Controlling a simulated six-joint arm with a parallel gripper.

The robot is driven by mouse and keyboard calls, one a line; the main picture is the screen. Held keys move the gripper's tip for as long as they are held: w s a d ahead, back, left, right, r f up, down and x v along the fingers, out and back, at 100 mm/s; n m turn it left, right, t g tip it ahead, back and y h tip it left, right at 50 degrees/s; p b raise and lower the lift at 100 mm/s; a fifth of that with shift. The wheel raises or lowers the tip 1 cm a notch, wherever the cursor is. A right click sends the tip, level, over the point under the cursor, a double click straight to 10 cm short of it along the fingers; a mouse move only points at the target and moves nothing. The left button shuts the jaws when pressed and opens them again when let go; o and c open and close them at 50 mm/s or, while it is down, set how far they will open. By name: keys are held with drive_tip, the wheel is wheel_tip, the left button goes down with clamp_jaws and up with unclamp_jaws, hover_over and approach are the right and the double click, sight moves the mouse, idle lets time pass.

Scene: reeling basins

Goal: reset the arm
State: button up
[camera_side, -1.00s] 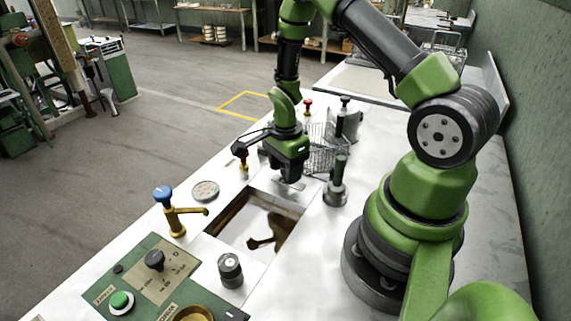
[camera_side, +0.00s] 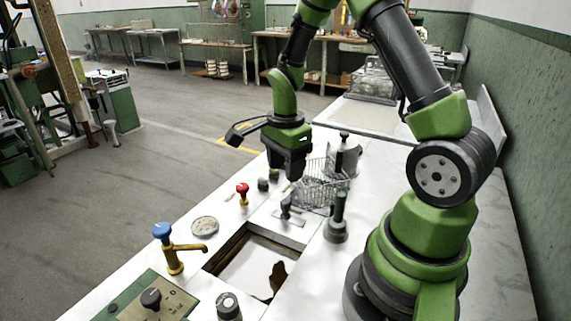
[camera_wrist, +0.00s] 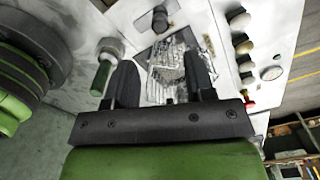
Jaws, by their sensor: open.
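My gripper (camera_side: 290,172) hangs above the white counter (camera_side: 305,265), fingers down, behind the open rectangular basin (camera_side: 245,270). It looks empty. In the wrist view the two dark fingers of my gripper (camera_wrist: 162,72) stand wide apart. A wire basket (camera_wrist: 170,62) shows between them, beyond the tips. In the side view the wire basket (camera_side: 325,185) stands on the counter to the right of my gripper. The fingertips are partly hard to make out against the dark gripper body.
A yellow tap with a blue knob (camera_side: 170,240) stands left of the basin. A control panel (camera_side: 170,300) is at the front. A green wall (camera_side: 535,130) bounds the right.

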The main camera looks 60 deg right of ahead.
drive_tip(key=s+a+r+n+t, duration=0.2)
drive_tip(key=s+a+r+n, duration=0.2)
drive_tip(key=r+n, duration=0.2)
drive_tip(key=s+a+r+n+t+y, duration=0.1)
drive_tip(key=s+a+r+n+t, duration=0.1)
drive_tip(key=s+a+r+n, duration=0.2)
drive_tip(key=s+a+r+n+t+y, duration=0.1)
drive_tip(key=s+a+r+n+t, duration=0.2)
drive_tip(key=r+n, duration=0.5)
drive_tip(key=shift+s+a+r, duration=0.5)
drive_tip(key=shift+a+r, duration=0.25)
drive_tip(key=shift+a, duration=0.15)
